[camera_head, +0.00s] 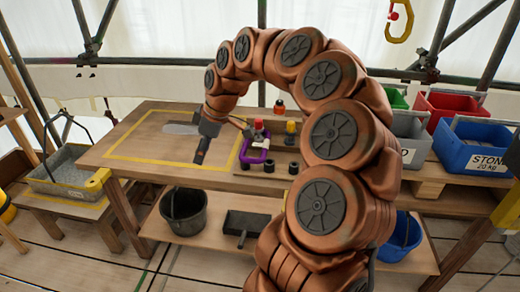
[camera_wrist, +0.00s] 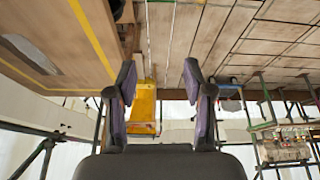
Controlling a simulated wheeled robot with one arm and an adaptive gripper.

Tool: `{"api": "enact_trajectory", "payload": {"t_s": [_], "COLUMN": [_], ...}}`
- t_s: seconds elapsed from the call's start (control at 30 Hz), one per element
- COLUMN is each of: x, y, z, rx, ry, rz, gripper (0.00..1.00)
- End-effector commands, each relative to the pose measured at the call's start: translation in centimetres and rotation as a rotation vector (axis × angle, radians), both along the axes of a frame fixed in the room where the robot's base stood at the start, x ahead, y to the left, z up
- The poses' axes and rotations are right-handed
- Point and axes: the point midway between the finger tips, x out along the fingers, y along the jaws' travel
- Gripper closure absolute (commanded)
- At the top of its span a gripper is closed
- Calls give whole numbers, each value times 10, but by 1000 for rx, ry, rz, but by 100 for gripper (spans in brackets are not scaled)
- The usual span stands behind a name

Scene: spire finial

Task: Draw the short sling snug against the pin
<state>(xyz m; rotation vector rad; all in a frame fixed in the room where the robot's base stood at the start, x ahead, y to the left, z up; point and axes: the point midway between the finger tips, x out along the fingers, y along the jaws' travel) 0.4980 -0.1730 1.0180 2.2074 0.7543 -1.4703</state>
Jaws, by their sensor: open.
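My gripper (camera_head: 201,152) is open and hangs at the end of the arched arm, over the workbench. In the wrist view, its two dark, purple-faced fingers (camera_wrist: 159,82) are spread with nothing held between them. A purple loop-shaped item (camera_head: 256,153) lies on the bench to the right of the gripper, apart from it. I cannot tell whether it is the short sling. A yellow hook with a red part (camera_head: 398,20) hangs at the top right. I cannot make out the pin in either view.
The wooden workbench (camera_head: 140,140) has yellow-outlined areas and small red- and yellow-topped items. Dark cylinders (camera_head: 293,167) stand near its front edge. A black bucket (camera_head: 184,214) sits on the lower shelf. Blue (camera_head: 476,152) and red (camera_head: 450,105) bins stand right. Scaffold poles surround the place.

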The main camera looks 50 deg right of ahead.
Motion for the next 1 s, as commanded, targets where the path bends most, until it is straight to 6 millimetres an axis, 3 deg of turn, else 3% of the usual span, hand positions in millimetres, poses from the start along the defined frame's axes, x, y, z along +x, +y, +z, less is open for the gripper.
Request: {"api": "enact_trajectory", "payload": {"t_s": [0.03,0.2,0.3,0.4,0.6,1.0], "x": [9,15,8,1,-6,-5], "y": [-33,-131,-171,-198,-216,-216], "z": [-14,-52,-70,-84,-93,-94], "rx": [-3,-51,-78,-98,-113,-113], "ry": [-23,-77,-87,-88,-87,-87], "rz": [-13,-38,-51,-61,-66,-66], "gripper": [48,48,48,48,48,48]}}
